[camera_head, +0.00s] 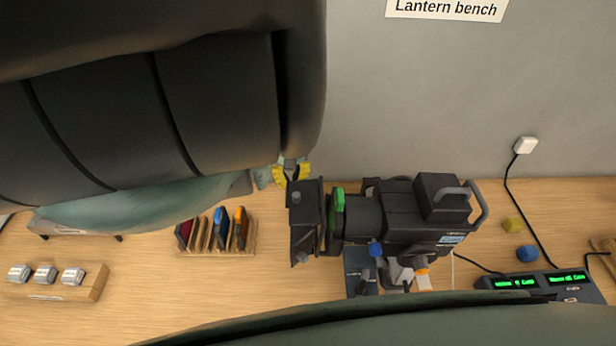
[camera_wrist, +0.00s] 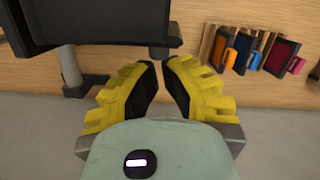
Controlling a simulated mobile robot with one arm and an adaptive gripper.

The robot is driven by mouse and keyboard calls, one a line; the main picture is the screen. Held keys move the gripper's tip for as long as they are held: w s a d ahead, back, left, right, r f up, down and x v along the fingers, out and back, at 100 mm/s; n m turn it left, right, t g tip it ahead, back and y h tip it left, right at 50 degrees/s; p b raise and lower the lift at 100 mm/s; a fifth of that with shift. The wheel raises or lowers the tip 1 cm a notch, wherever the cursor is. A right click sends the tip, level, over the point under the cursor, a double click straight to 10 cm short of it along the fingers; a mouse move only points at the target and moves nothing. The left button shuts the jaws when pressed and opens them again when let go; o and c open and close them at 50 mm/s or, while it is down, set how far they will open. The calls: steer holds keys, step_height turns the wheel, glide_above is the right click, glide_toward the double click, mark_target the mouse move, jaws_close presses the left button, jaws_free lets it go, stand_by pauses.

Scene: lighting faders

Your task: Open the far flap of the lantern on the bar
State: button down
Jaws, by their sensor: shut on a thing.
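The black lantern (camera_head: 398,210) sits on the bar above the bench, its front end with dark flaps facing left in the head view. Its far flap (camera_head: 308,187) is at the back of that front end, beside my gripper (camera_head: 291,173). In the wrist view, a broad black lantern panel (camera_wrist: 95,22) fills the upper left. My gripper's yellow, black-padded fingers (camera_wrist: 161,78) are close together at its right end, shut on the far flap's edge. The exact contact is small and partly hidden, and the flap's angle is hard to judge.
A wooden rack (camera_head: 218,249) of coloured filter frames stands left of the lantern; it shows in the wrist view too. A block with grey pieces (camera_head: 55,283) is far left. A console (camera_head: 540,285) with green displays and cables lies right. The grey wall (camera_head: 420,90) is close behind.

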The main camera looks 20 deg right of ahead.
steer(key=shift+s+d, duration=0.1)
steer(key=shift+d, duration=0.05)
stand_by(0.3)
steer(key=w+d+r+b, duration=0.2)
steer(key=w+r+b, duration=0.2)
steer(key=r, duration=0.5)
steer(key=shift+w+r, duration=0.4)
steer(key=shift+w, duration=0.1)
stand_by(0.4)
